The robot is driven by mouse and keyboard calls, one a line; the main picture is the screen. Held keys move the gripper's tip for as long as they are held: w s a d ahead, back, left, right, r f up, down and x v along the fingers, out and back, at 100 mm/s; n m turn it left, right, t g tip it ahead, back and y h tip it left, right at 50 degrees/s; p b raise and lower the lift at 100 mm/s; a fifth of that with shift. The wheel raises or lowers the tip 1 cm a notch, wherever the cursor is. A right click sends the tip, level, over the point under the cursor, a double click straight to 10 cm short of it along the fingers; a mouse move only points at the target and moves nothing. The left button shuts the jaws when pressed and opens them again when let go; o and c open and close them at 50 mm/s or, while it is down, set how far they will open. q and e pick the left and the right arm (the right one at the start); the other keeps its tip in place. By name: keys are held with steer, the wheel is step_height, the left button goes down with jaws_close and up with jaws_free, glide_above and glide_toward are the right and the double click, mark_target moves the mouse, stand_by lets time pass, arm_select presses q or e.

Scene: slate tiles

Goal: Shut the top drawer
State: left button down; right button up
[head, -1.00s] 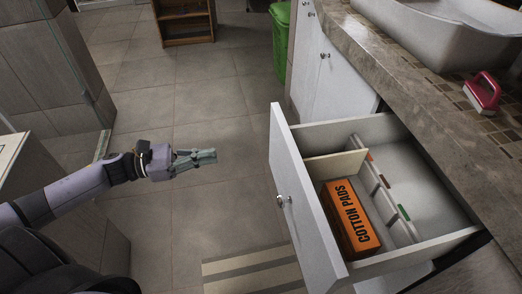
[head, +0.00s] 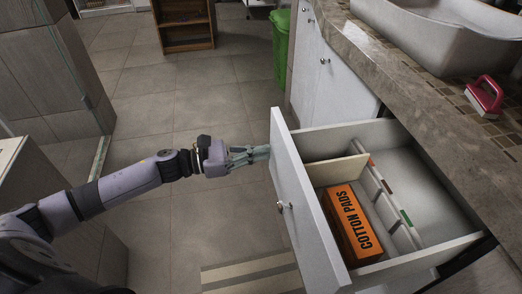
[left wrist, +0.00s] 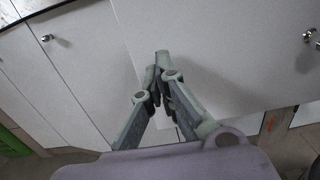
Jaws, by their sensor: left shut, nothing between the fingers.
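The top drawer (head: 309,217) is pulled well out of the white cabinet in the head view. Its white front faces left and carries a small round knob (head: 284,207). Inside lie an orange box marked COTTON PADS (head: 352,226) and a pale divider (head: 335,171). My left gripper (head: 266,152) is shut and empty, its fingertips at the far part of the drawer front. Whether they touch it I cannot tell. In the left wrist view the closed fingertips (left wrist: 160,62) point at the white front panel (left wrist: 215,55), with the knob (left wrist: 308,37) at the right. My right gripper is not in view.
A stone counter (head: 400,75) with a white basin (head: 430,35) and a red-handled brush (head: 485,96) runs above the drawer. A green bin (head: 280,42) and a wooden shelf (head: 187,30) stand farther back. A striped mat (head: 250,275) lies on open tiled floor.

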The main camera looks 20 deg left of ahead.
mark_target(367, 133)
arm_select(q)
steer(key=shift+w+d, duration=0.1)
steer(key=shift+d, duration=0.1)
stand_by(0.3)
